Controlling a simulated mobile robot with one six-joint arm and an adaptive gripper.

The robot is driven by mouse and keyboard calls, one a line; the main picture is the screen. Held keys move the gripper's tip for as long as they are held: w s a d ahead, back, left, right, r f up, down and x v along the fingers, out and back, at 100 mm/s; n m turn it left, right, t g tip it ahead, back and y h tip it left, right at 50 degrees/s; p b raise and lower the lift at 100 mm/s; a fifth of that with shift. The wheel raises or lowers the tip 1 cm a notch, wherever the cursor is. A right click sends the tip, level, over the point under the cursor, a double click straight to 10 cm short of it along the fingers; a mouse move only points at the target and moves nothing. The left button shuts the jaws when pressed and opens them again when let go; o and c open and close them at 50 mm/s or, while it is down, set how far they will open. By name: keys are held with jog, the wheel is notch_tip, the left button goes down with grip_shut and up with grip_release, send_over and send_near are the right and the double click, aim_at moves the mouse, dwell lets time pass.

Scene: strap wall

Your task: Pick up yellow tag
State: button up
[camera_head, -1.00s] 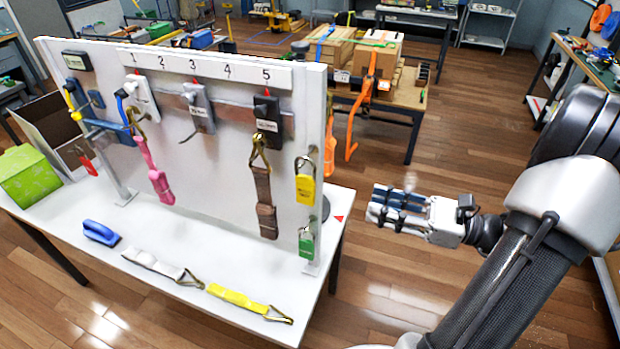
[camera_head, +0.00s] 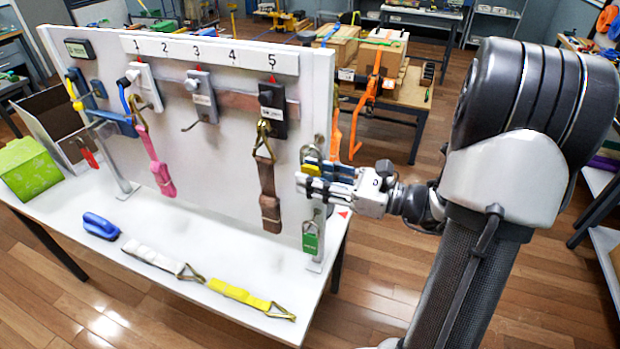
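The yellow tag (camera_head: 311,163) hangs at the right end of the white strap wall, above a green tag (camera_head: 311,238). Only part of the yellow tag shows, because my gripper (camera_head: 303,178) is in front of it. The gripper points left, with its fingertips overlapping the tag in the picture. Whether the fingers touch the tag, or have closed on it, I cannot tell. The gripper hides the tag's lower part.
A brown strap (camera_head: 268,195) hangs from hook 5, just left of the tags. A yellow strap (camera_head: 240,294), a white strap (camera_head: 155,259) and a blue handled item (camera_head: 100,226) lie on the white table (camera_head: 200,306). Open floor lies right of the table.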

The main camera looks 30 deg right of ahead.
jog(key=shift+w+a, duration=0.25)
jog(key=shift+w, duration=0.2)
grip_shut()
